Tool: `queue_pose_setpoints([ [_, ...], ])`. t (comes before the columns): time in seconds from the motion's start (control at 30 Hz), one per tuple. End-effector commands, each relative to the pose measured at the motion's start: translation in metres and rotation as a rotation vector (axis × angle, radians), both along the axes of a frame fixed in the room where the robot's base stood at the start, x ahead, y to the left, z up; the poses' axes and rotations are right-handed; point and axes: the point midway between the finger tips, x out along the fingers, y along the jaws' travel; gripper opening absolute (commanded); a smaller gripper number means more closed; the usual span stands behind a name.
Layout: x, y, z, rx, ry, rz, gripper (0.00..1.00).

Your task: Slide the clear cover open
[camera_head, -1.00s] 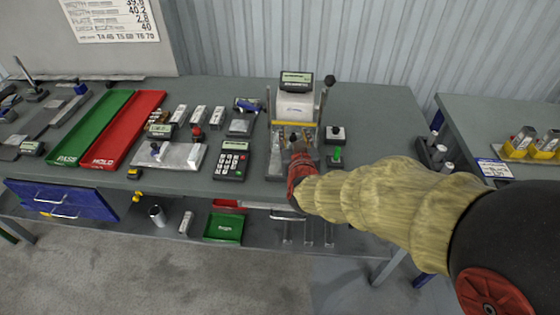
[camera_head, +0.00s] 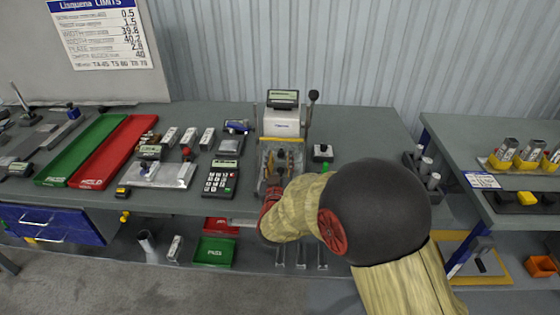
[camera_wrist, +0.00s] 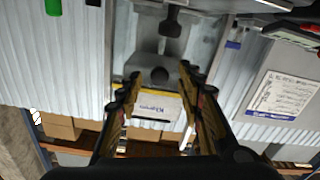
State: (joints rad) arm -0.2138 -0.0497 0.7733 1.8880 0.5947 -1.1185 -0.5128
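The test machine (camera_head: 281,124) stands on the grey table with a white housing, a small display on top and a lever on its right. A yellow strip (camera_head: 282,140) runs across its front, above a pale bay where the clear cover is hard to make out. My gripper (camera_head: 282,160) is in front of this bay, partly hidden by my wrist. In the wrist view, the two fingers of my gripper (camera_wrist: 155,85) are spread apart with nothing held between them. The white housing with its yellow edge (camera_wrist: 158,94) shows beyond the gap. Contact with the cover cannot be told.
A calculator (camera_head: 221,180) and a grey fixture (camera_head: 170,176) stand left of the machine. A red tray (camera_head: 113,150) and a green tray (camera_head: 82,150) lie farther left. A small black box with a knob (camera_head: 322,153) is close on the right. The lever (camera_head: 310,115) stands upright.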

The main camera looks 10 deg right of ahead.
Motion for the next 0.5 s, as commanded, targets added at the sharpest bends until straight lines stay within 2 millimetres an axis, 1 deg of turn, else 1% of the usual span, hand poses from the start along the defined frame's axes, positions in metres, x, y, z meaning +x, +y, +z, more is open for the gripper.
queue_pose_setpoints([
  [0.13, 0.0083, -0.0029, 0.0001, 0.001, -0.001, -0.001, 0.37],
  [0.4, 0.0095, -0.003, 0.0008, 0.001, -0.001, 0.0, 0.37],
  [0.5, 0.0095, -0.003, 0.0008, 0.001, -0.001, 0.0, 0.32],
])
